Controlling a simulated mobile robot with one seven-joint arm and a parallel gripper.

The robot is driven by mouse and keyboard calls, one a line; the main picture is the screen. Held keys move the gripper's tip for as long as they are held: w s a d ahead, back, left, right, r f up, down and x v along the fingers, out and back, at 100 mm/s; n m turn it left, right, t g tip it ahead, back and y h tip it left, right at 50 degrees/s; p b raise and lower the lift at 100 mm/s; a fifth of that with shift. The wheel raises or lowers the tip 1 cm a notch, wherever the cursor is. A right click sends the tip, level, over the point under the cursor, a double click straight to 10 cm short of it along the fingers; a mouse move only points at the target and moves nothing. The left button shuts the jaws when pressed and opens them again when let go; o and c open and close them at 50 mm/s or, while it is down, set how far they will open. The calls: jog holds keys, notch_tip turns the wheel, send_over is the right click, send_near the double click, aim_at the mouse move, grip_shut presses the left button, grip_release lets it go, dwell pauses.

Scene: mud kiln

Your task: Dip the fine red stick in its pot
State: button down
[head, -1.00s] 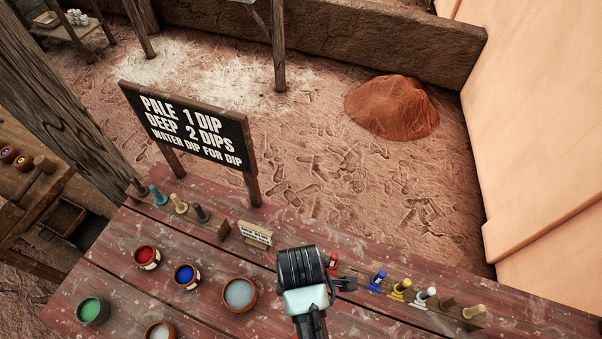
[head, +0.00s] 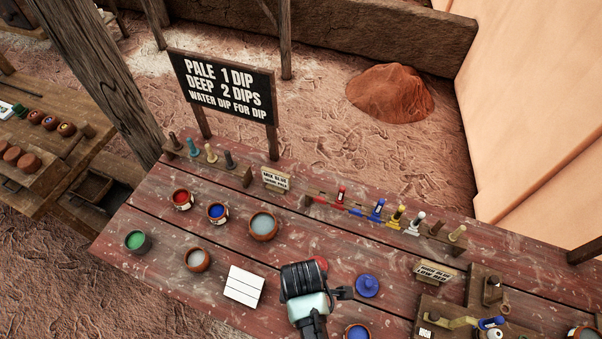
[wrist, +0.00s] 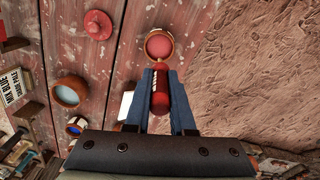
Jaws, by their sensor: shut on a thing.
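Beyond the stick's far end is a terracotta pot (wrist: 159,45) with red contents; the two overlap in the picture, and I cannot tell whether the tip is above or in the pot. In the head view my wrist hides the stick and this pot. A red lid (wrist: 98,24) lies on the table; part of it shows behind my wrist in the head view (head: 321,263).
A blue lid (head: 368,286) and blue pot (head: 357,331) lie to the right. A white tile (head: 244,286) and a grey pot (head: 264,225) are to the left. A stick rack (head: 434,240) stands at the back. The table's edge is near the red pot.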

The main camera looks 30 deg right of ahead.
jog(key=shift+d+f+b, duration=0.1)
jog(key=shift+f+b, duration=2.5)
jog(key=shift+f, duration=0.15)
jog(key=shift+w+r+p, duration=0.1)
jog(key=shift+p, duration=0.45)
jog(key=shift+f+b, duration=1.2)
jog(key=shift+f, duration=0.65)
notch_tip(320, 180, up, 7)
jog(key=p, duration=0.8)
jog(key=shift+r, duration=0.1)
